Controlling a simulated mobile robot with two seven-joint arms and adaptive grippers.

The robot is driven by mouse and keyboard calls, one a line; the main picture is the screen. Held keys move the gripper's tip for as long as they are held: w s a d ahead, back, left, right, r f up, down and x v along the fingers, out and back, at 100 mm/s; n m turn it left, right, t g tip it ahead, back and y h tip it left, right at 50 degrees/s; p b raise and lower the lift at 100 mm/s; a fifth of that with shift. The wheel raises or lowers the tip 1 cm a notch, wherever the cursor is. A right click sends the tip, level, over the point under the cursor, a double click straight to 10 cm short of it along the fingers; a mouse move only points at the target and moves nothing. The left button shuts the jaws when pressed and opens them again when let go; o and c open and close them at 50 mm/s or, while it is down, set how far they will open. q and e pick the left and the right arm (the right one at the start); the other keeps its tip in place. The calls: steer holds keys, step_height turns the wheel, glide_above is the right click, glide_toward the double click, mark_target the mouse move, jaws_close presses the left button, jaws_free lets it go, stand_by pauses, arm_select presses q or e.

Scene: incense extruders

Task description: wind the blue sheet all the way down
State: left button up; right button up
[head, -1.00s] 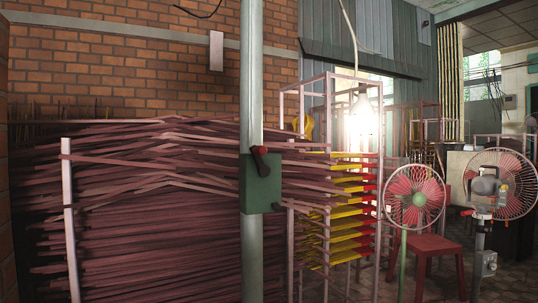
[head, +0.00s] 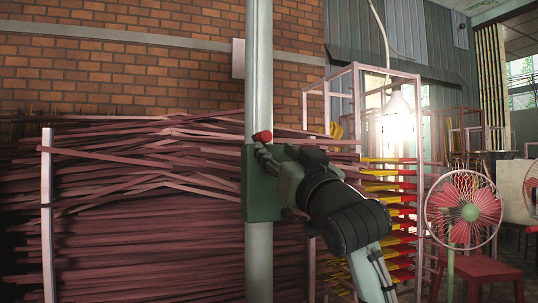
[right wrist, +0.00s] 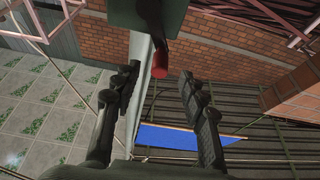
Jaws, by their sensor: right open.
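The winder is a green box (head: 260,208) on a pale upright pole. Its crank has a red knob (head: 262,136), which shows just above my right gripper (head: 264,155) in the head view. In the right wrist view the red knob (right wrist: 160,60) lies ahead, between the two spread fingers of my right gripper (right wrist: 160,88). The fingers are open and do not visibly touch the knob. The crank arm is mostly hidden by my gripper in the head view. The blue sheet (right wrist: 178,138) shows only in the right wrist view, beyond the fingers. My left gripper is not in view.
Stacked reddish incense sticks (head: 140,220) fill the space behind the pole. A rack with yellow and red trays (head: 392,212) stands to the right, with a lit bulb (head: 398,125) above. A red-bladed fan (head: 470,212) and a red stool (head: 480,270) stand farther right.

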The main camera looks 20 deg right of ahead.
mark_target(268, 141)
steer(key=shift+w+r, duration=0.25)
steer(key=shift+r, duration=0.15)
steer(key=x, duration=0.7)
steer(key=shift+p, duration=0.3)
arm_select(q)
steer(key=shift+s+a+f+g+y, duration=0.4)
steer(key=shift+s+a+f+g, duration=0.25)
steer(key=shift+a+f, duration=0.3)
arm_select(e)
steer(key=shift+c, duration=0.2)
jaws_close()
